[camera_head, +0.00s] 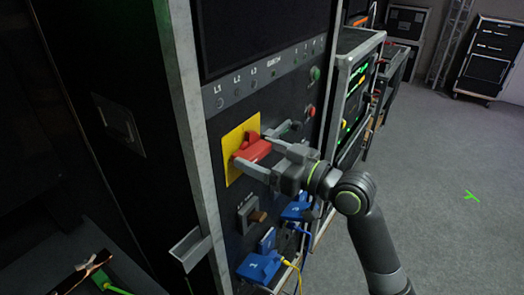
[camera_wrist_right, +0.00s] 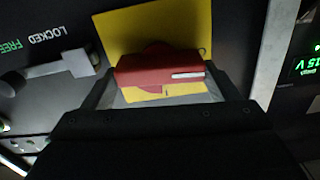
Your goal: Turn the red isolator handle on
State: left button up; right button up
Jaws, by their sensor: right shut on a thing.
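The red isolator handle (camera_head: 253,149) sits on a yellow plate (camera_head: 233,143) on the black panel front. In the right wrist view the handle (camera_wrist_right: 160,68) lies across the picture, with a white mark near its right end. The yellow plate (camera_wrist_right: 140,28) shows above and below it. My right gripper (camera_head: 254,153) comes in from the right, facing the panel, and is shut on the handle, one finger at each end. My left gripper is not in view. No on or off lettering for the handle is readable.
A grey lever (camera_wrist_right: 58,72) beside "LOCKED" and "FREE" lettering is close to the handle. Blue connectors (camera_head: 260,266) with cables stick out below. A red button (camera_head: 311,111) and a green one (camera_head: 315,73) are on the panel. Open floor (camera_head: 440,220) lies to the right.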

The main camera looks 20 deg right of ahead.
jog(key=m+p, duration=0.4)
jog(key=shift+d+r, duration=0.1)
jog(key=shift+r, duration=0.1)
jog(key=m+p, duration=0.3)
jog(key=m, duration=0.1)
jog(key=shift+w+m+p, duration=0.1)
jog(key=shift+m+p, duration=0.25)
jog(key=shift+m, duration=0.05)
jog(key=m+p, duration=0.3)
jog(key=m, duration=0.1)
jog(key=shift+d+f, duration=0.1)
jog(key=shift+f, duration=0.1)
jog(key=shift+f+m+p, duration=0.2)
jog(key=shift+m+p, duration=1.2)
jog(key=shift+m, duration=0.6)
jog(key=o, duration=0.9)
jog(key=shift+f, duration=0.1)
